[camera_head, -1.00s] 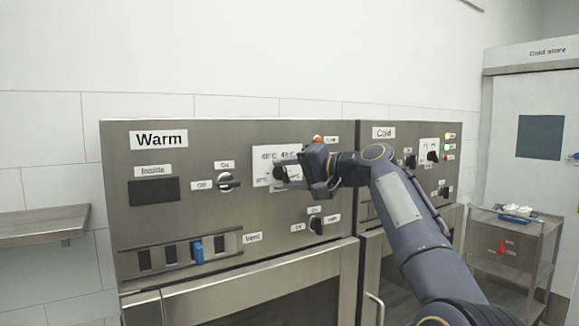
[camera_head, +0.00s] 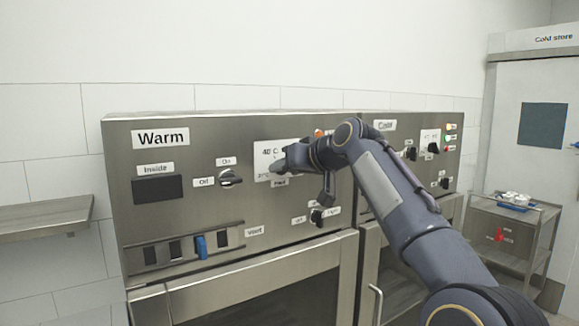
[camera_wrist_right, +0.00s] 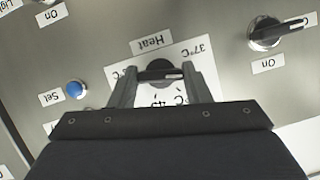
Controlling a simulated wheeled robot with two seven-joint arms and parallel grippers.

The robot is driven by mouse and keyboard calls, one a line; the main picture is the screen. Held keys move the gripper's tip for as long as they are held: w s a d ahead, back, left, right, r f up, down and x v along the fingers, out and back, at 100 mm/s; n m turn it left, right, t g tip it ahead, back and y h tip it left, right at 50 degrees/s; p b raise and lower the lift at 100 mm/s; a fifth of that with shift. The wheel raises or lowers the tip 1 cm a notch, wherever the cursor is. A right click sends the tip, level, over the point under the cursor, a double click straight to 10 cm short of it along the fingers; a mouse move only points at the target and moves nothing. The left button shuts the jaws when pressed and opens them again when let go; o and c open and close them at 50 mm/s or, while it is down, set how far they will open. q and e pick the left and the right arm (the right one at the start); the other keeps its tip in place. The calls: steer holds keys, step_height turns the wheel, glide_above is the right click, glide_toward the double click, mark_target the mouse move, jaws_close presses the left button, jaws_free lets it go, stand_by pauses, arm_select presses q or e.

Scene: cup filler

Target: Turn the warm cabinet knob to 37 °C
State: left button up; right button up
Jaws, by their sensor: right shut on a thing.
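The warm cabinet (camera_head: 130,215) carries a white dial plate (camera_head: 263,152) with temperature labels. In the right wrist view, upside down, the dark knob (camera_wrist_right: 160,69) sits on the plate by the "Heat" label. Its pale pointer line runs roughly level, its right end below the "37°C" label (camera_wrist_right: 204,48) in the picture. My right gripper (camera_head: 282,163) is at the plate, its fingers (camera_wrist_right: 162,80) shut on the knob from both sides. In the head view the gripper covers most of the knob. My left gripper is not in view.
An On/Off switch (camera_head: 230,178) and a blue slider (camera_head: 200,246) are on the same panel. A blue "Set" button (camera_wrist_right: 76,90) is near the plate in the wrist view. A shelf (camera_head: 45,218) stands left; a trolley (camera_head: 515,235) stands right.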

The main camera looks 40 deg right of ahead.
steer(key=shift+a+f+n+h, duration=0.1)
steer(key=shift+f+n+h, duration=0.05)
steer(key=shift+n+h, duration=0.55)
steer(key=o, duration=1)
steer(key=b+v, duration=0.1)
steer(key=v, duration=0.6)
steer(key=shift+s+r, duration=0.25)
steer(key=shift+s, duration=0.05)
